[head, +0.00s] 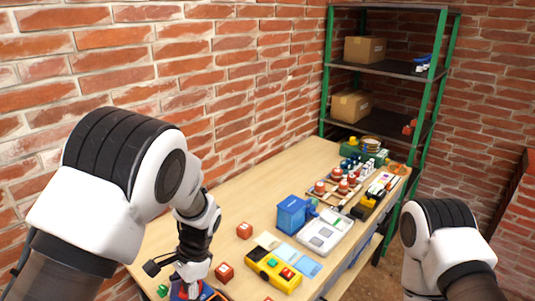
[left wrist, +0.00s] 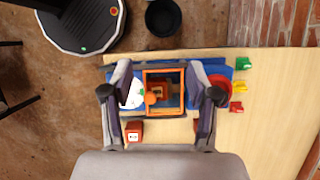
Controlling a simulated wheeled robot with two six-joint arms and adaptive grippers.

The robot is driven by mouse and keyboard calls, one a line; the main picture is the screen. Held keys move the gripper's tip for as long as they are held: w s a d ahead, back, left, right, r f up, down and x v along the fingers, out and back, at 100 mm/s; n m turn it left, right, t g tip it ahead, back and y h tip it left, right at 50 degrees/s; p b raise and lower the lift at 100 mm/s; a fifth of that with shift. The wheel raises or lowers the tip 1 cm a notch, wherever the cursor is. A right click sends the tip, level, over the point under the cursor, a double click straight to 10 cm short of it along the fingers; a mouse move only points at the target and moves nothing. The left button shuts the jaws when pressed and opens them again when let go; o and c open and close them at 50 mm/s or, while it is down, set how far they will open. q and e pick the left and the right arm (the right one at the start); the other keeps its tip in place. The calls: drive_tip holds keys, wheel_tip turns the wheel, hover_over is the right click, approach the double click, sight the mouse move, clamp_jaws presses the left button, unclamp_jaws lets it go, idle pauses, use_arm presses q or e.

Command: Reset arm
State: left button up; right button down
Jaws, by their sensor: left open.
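My left gripper (head: 188,282) points down over the near left end of the wooden table. In the left wrist view my left gripper (left wrist: 160,88) is open, with its fingers on either side of an orange-framed box (left wrist: 164,71). The box sits on a blue mat or tray (left wrist: 219,72), between a white plate (left wrist: 131,94) and a red bowl (left wrist: 222,82). Nothing is visibly clamped between the fingers; whether they touch the box is unclear. My right arm shows at the lower right of the head view; its gripper is out of frame.
A green-posted shelf (head: 386,67) stands behind. A brick wall (head: 240,75) runs along the left. A black bucket (left wrist: 163,18) stands on the floor.

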use_arm(q)
drive_tip(key=s+a+f+g+b, duration=0.1)
drive_tip(key=s+f, duration=0.1)
drive_tip(key=f, duration=0.3)
drive_tip(key=s+a+f+g, duration=0.1)
drive_tip(key=s+f+g, duration=0.15)
drive_tip(key=f, duration=0.25)
drive_tip(key=s+a+f+n+t+h+b, duration=0.1)
drive_tip(key=s+a+f+n+h+b, duration=0.15)
drive_tip(key=s+f, duration=0.75)
drive_tip(key=s+a+f+n+t+h+b, duration=0.1)
drive_tip(key=s+f+n, duration=0.35)
drive_tip(key=s, duration=0.95)
drive_tip(key=w+n+t, duration=0.1)
drive_tip(key=w, duration=0.1)
drive_tip(key=w+n+t, duration=0.1)
drive_tip(key=w+t, duration=0.2)
drive_tip(key=shift+w+a+f+n+t, duration=0.2)
drive_tip(key=shift+w+a+n+t, duration=0.05)
drive_tip(key=shift+w+n+t, duration=0.15)
use_arm(e)
drive_tip(key=f, duration=0.2)
drive_tip(key=w+f, duration=0.1)
drive_tip(key=f, duration=0.2)
drive_tip(key=shift+w+f, duration=0.1)
drive_tip(key=shift+w, duration=0.1)
use_arm(q)
drive_tip(key=shift+s, duration=0.1)
use_arm(e)
drive_tip(key=shift+s, duration=0.1)
